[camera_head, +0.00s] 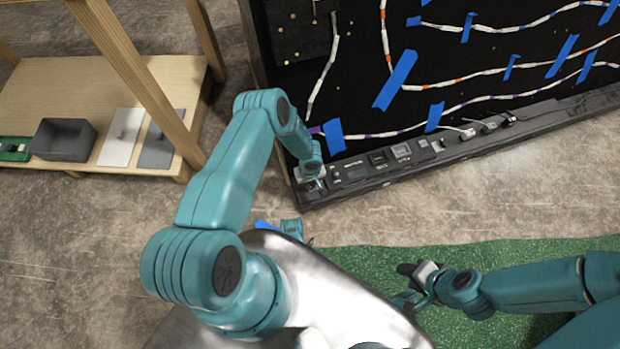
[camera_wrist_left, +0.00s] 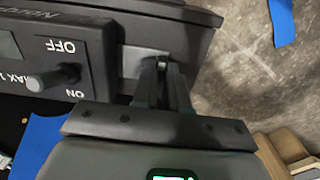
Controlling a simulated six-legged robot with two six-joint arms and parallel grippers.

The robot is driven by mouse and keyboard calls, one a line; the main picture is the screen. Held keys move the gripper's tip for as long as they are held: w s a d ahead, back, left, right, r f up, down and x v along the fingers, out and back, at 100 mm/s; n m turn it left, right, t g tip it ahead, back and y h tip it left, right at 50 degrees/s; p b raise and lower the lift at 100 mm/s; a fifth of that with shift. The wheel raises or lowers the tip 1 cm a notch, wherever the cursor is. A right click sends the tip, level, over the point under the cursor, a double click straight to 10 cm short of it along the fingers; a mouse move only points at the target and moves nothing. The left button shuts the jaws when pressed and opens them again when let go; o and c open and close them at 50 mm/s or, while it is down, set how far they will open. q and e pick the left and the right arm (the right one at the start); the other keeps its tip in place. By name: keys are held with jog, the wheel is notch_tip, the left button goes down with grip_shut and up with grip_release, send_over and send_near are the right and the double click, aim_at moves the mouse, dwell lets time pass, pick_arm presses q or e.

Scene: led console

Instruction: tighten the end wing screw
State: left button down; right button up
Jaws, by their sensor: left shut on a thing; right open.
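The long black console (camera_head: 455,145) runs along the lower edge of a black board in the head view. My left gripper (camera_head: 314,184) is at the console's left end. In the left wrist view my left gripper (camera_wrist_left: 162,66) has its fingers close together at a grey end bracket (camera_wrist_left: 133,62), shut on a small part there. That part looks like the end wing screw, but the fingers hide nearly all of it. How far it is turned cannot be seen. My right gripper (camera_head: 422,282) is open and empty above the green mat, away from the console.
A black toggle (camera_wrist_left: 55,78) between OFF and ON marks is beside the bracket. The black board (camera_head: 460,60) carries LED strips and blue tape (camera_head: 396,80). A wooden shelf (camera_head: 185,80) with a grey bin (camera_head: 63,140) stands at left. A green mat (camera_head: 370,262) lies in front.

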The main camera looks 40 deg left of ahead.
pick_arm(q)
jog(key=c, duration=1.1)
grip_release()
jog(key=shift+c, duration=0.2)
jog(key=shift+r, duration=0.15)
notch_tip(320, 180, up, 16)
jog(key=p, duration=0.7)
